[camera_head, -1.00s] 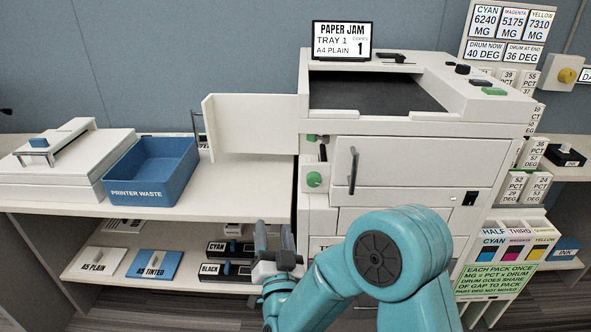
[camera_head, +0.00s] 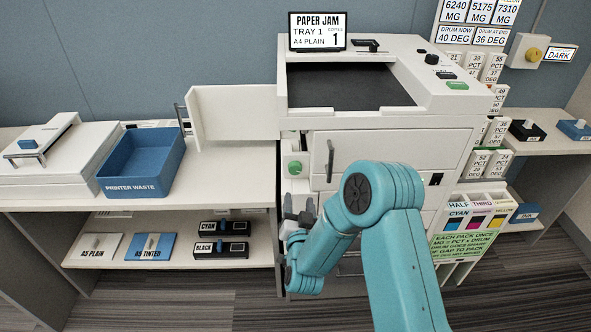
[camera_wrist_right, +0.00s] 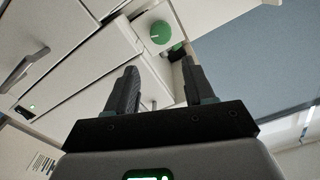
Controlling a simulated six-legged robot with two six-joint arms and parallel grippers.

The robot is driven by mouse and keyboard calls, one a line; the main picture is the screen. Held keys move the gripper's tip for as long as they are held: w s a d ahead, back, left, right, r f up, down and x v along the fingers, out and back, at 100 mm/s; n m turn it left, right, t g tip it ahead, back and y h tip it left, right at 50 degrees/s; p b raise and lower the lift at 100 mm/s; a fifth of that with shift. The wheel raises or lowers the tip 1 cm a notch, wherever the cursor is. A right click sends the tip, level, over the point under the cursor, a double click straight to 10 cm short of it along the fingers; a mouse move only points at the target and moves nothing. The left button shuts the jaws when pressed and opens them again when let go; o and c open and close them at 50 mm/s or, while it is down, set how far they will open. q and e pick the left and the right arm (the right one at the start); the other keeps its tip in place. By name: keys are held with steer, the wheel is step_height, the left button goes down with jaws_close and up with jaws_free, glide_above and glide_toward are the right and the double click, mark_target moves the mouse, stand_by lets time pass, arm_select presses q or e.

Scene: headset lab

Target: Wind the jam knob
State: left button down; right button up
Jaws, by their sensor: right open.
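The jam knob (camera_head: 294,167) is a round green knob on the printer's left front, inside the opening beside the swung-out white side door (camera_head: 238,113). It also shows in the right wrist view (camera_wrist_right: 160,32), beyond the fingertips, with a pale line across its face. My right gripper (camera_head: 299,205) is below the knob in the head view, apart from it. In the right wrist view the gripper (camera_wrist_right: 159,70) has its two dark fingers spread, with nothing between them. My left gripper is in neither view.
The printer (camera_head: 395,122) shows "PAPER JAM, TRAY 1" on its screen (camera_head: 317,31). A front door handle (camera_head: 330,160) stands out right of the knob. A blue waste bin (camera_head: 142,162) sits on the left counter (camera_head: 225,183), with bare counter beside it.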

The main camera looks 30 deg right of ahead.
mark_target(296, 170)
steer(key=p+x, duration=0.1)
steer(key=x, duration=1.1)
steer(key=shift+w+p, duration=0.35)
steer(key=c, duration=0.8)
steer(key=shift+f, duration=0.1)
